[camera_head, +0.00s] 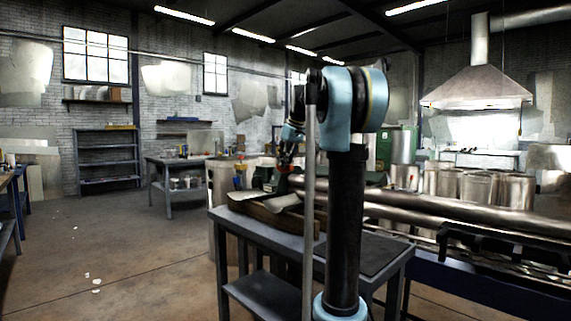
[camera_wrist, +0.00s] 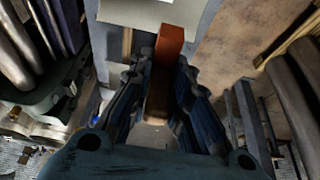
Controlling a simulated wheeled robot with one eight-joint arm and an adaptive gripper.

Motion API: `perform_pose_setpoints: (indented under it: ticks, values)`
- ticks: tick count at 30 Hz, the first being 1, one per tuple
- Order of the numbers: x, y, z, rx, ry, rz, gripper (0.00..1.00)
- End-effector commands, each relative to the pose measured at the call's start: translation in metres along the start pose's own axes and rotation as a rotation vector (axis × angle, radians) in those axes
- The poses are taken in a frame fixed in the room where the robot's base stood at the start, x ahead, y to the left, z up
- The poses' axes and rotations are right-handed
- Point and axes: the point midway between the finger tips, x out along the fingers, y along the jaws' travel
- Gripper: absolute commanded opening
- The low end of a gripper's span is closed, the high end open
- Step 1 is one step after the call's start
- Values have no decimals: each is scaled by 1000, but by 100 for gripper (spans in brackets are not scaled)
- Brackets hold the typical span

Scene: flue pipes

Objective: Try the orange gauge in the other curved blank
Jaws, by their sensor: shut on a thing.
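My gripper (camera_wrist: 161,80) is shut on the orange gauge (camera_wrist: 170,40), which sticks out beyond the fingertips in the wrist view. In the head view my gripper (camera_head: 285,158) is small and dark above the near grey table, partly hidden by my own arm. Pale curved sheet metal, a curved blank (camera_head: 284,200), lies on a brown wooden form (camera_head: 262,212) just below the gripper. In the wrist view a pale sheet (camera_wrist: 145,10) shows at the top edge, beside the gauge's far end. I cannot tell whether the gauge touches it. A second curved blank cannot be told apart clearly.
The grey table (camera_head: 230,221) has a dark mat (camera_head: 372,254) on its right part. Long metal pipes (camera_head: 440,218) lie on a blue bench to the right. Another workbench (camera_head: 170,168) stands behind left. The floor at left is open.

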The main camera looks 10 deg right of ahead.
Motion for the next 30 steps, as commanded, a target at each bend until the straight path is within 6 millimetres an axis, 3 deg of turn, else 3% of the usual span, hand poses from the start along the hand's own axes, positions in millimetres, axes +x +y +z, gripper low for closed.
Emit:
perform_pose_setpoints:
  ticks: [30]
  values:
    - [50, 0, 21, 0, 0, 0, 0]
